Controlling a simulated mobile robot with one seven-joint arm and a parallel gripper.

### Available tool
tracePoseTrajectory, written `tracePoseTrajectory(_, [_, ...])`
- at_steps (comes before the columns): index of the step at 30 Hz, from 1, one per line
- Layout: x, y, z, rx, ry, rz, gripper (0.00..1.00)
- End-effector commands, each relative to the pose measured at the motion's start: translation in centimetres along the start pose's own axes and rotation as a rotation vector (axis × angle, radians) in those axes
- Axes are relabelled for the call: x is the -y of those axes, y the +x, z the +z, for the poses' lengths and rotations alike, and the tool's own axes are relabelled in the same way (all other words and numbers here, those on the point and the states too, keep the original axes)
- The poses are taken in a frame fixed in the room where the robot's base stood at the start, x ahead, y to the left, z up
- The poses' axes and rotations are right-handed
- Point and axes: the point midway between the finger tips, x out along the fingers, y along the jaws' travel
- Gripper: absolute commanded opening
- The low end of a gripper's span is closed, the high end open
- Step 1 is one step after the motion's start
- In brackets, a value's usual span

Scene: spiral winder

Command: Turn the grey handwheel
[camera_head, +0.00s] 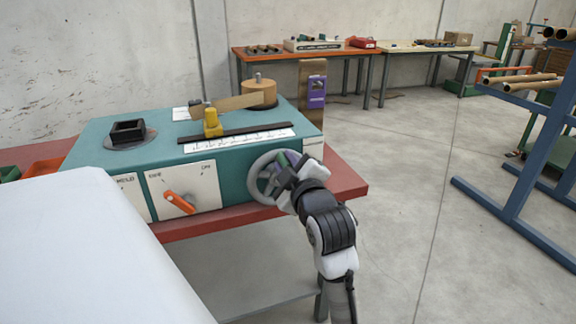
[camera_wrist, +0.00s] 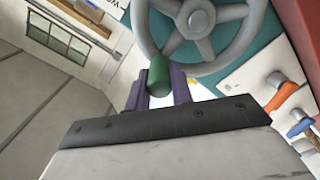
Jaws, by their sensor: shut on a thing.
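The grey handwheel (camera_head: 266,177) is on the front face of the teal machine, near its right end. In the wrist view the handwheel (camera_wrist: 240,50) fills the top right, with its spokes and hub showing. A green handle (camera_wrist: 158,72) stands at the wheel's rim. My gripper (camera_wrist: 158,90) has its purple fingers on either side of this handle and is shut on it. In the head view my gripper (camera_head: 287,165) covers the right part of the wheel.
An orange switch lever (camera_head: 180,202) is on the machine's front panel, left of the wheel. The machine stands on a red table (camera_head: 345,180). A blue rack (camera_head: 520,190) with tubes is at the right. The floor between is clear.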

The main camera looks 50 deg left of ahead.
Motion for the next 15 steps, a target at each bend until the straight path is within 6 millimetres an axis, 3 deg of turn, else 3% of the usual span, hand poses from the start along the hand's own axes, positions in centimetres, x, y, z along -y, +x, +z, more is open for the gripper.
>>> tracePoseTrajectory(5, [0.10, -0.01, 0.03, 0.001, 0.002, -0.003, 0.00])
tracePoseTrajectory(6, [0.10, 0.00, 0.03, 0.001, 0.002, -0.003, 0.26])
tracePoseTrajectory(10, [0.07, 0.00, 0.02, 0.001, 0.002, -0.002, 0.43])
tracePoseTrajectory(15, [0.04, 0.00, 0.01, 0.000, 0.002, -0.001, 0.44])
